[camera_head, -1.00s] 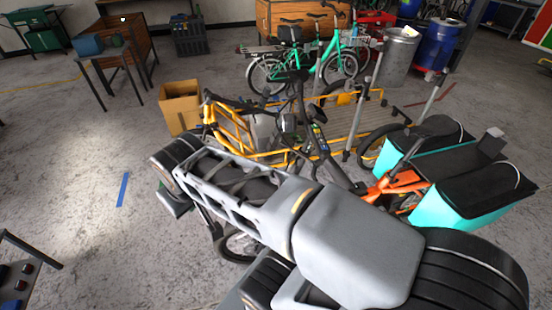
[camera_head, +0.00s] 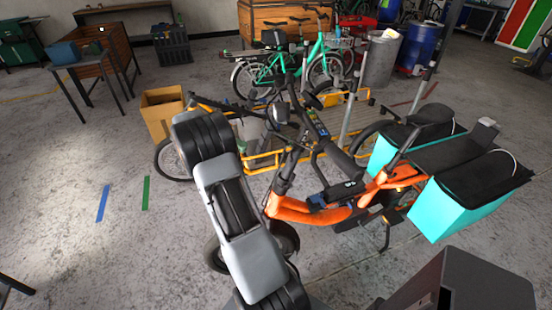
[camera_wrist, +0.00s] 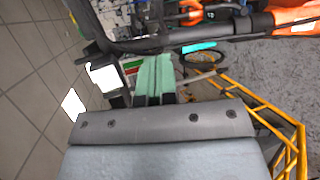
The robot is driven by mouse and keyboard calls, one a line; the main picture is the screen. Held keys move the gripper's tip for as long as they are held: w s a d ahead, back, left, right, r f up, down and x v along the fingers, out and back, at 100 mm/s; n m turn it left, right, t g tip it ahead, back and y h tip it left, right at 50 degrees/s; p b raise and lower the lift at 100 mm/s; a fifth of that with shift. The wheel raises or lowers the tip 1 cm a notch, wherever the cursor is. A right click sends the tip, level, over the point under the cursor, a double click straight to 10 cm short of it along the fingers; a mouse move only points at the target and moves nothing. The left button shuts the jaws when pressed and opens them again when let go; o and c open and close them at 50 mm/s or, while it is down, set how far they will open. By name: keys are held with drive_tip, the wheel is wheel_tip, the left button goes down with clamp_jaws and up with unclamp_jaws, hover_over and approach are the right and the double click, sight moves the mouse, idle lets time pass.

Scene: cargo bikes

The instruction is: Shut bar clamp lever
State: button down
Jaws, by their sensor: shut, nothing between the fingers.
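The orange cargo bike (camera_head: 292,210) stands right of my arm in the head view, with its black handlebar (camera_head: 335,152) and stem rising at the middle. In the wrist view a black bar (camera_wrist: 180,42) crosses the top, with orange frame (camera_wrist: 295,18) at the upper right. My gripper (camera_wrist: 157,58) shows there as two pale green fingers side by side, closed and empty. Its tips overlap the bar's lower edge in the picture; I cannot tell whether they touch. I cannot make out the clamp lever or its position in either view.
A yellow cargo bike (camera_head: 262,160) stands close behind; its yellow rails (camera_wrist: 262,105) show in the wrist view. A lamp with a white face (camera_wrist: 104,76) is left of the fingers. Teal panniers (camera_head: 455,208) flank the orange bike's rear.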

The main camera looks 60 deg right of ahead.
drive_tip(key=p+x, duration=0.2)
drive_tip(key=x, duration=1.2)
drive_tip(key=shift+d+p, duration=0.25)
drive_tip(key=shift+p, duration=0.15)
drive_tip(key=shift+s, duration=0.15)
